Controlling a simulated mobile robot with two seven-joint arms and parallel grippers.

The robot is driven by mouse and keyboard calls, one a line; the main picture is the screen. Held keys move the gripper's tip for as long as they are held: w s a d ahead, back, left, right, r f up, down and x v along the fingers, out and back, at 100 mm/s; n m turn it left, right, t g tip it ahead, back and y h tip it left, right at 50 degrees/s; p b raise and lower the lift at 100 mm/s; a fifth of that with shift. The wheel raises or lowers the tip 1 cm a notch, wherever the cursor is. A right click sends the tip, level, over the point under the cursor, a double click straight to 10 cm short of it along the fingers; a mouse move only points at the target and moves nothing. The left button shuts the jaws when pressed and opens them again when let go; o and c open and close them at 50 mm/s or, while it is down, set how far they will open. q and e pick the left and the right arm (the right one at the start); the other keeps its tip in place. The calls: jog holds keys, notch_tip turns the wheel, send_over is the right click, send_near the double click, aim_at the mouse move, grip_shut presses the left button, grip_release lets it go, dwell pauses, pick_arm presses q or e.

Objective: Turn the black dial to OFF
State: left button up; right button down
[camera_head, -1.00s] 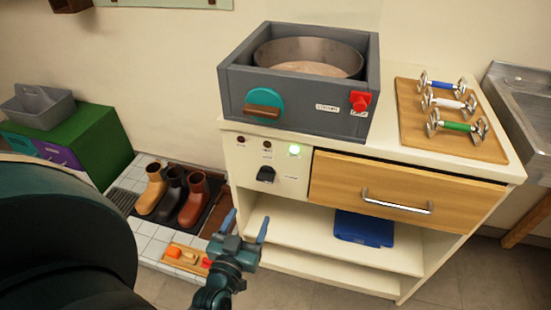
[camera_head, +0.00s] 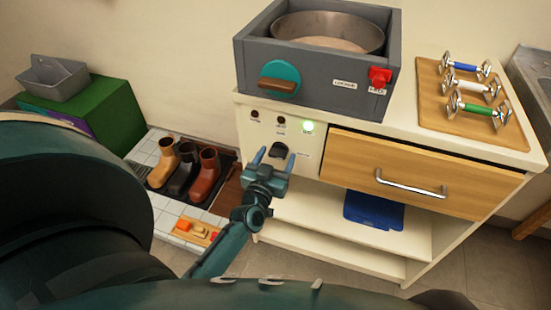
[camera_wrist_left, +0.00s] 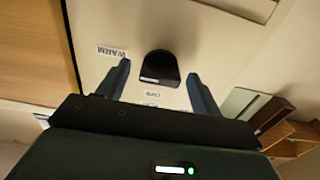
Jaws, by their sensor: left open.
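The black dial (camera_head: 279,149) is on the white front panel of the cabinet, below a row of small lamps. In the left wrist view the dial (camera_wrist_left: 160,66) has a pale mark on its lower edge. A WARM label (camera_wrist_left: 112,52) is at its left, and a small label (camera_wrist_left: 152,94) too blurred to read is below it. My left gripper (camera_head: 273,158) is open in front of the dial. In the wrist view its fingers stand on either side of the dial, with gaps. Whether they reach its depth is unclear. My right gripper is not in view.
A grey box (camera_head: 320,85) with a teal knob (camera_head: 280,79) and red switch (camera_head: 380,77) sits above. A drawer handle (camera_head: 410,188) sticks out at right. Boots (camera_head: 185,170) stand on the floor at left.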

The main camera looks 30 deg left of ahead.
pick_arm(q)
jog(key=shift+c, duration=0.2)
jog(key=c, duration=0.9)
jog(key=shift+c, duration=0.2)
